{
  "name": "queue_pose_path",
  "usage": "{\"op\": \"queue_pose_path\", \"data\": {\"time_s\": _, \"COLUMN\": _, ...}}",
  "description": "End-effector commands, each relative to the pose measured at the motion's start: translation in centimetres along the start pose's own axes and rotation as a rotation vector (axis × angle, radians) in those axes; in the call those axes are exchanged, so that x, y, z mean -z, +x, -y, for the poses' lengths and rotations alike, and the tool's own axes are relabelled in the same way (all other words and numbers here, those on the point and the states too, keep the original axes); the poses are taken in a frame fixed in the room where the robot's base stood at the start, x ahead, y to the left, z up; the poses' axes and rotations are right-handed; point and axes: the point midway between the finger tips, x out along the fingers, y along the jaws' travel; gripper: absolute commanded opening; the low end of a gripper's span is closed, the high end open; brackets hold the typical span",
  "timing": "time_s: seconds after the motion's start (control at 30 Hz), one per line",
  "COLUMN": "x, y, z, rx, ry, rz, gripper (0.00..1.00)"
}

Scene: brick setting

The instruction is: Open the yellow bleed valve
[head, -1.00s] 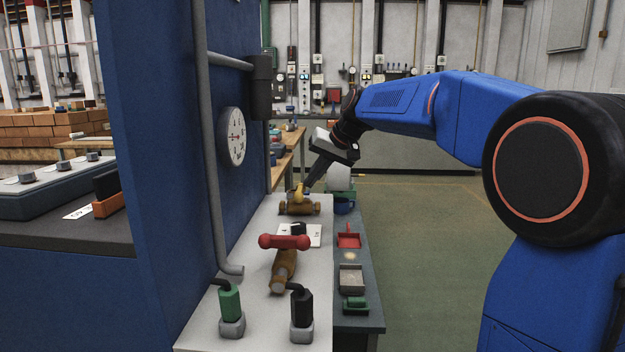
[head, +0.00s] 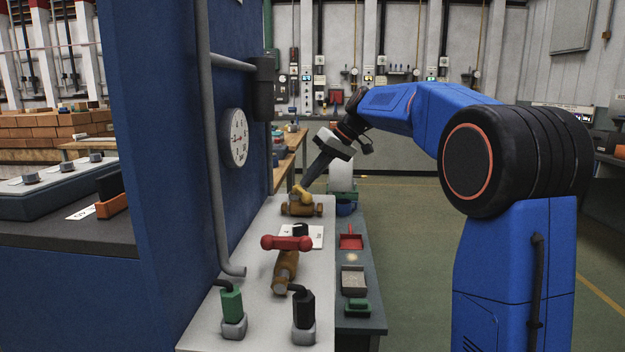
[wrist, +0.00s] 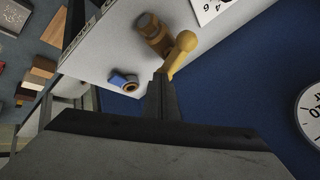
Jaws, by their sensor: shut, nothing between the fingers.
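The yellow bleed valve handle (head: 301,193) sits on a brass valve body (head: 302,209) at the far end of the light grey bench top. In the wrist view the yellow lever (wrist: 181,52) ends in a round knob, beside the brass body (wrist: 152,33). My gripper (head: 305,184) reaches down to the handle from above. In the wrist view its shut, empty fingers (wrist: 162,78) are right at the lever's side; whether they touch cannot be told.
A red-handled valve (head: 286,243) stands nearer on the bench top, with green (head: 231,303) and black (head: 303,308) connectors in front. A blue wall with a dial gauge (head: 235,137) rises on the left. A lower shelf (head: 355,327) holds small trays. Open floor lies to the right.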

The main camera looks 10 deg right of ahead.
Motion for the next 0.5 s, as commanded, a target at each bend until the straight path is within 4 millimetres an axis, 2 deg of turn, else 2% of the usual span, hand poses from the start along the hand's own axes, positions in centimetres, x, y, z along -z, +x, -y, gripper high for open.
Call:
{"op": "queue_pose_path", "data": {"time_s": 0.33, "x": 1.1, "y": 0.9, "z": 0.3, "rx": 0.141, "ry": -0.261, "rz": 0.14, "gripper": 0.0}}
{"op": "queue_pose_path", "data": {"time_s": 0.5, "x": 1.4, "y": 1.2, "z": 0.8, "rx": 0.137, "ry": -0.254, "rz": 0.136, "gripper": 0.0}}
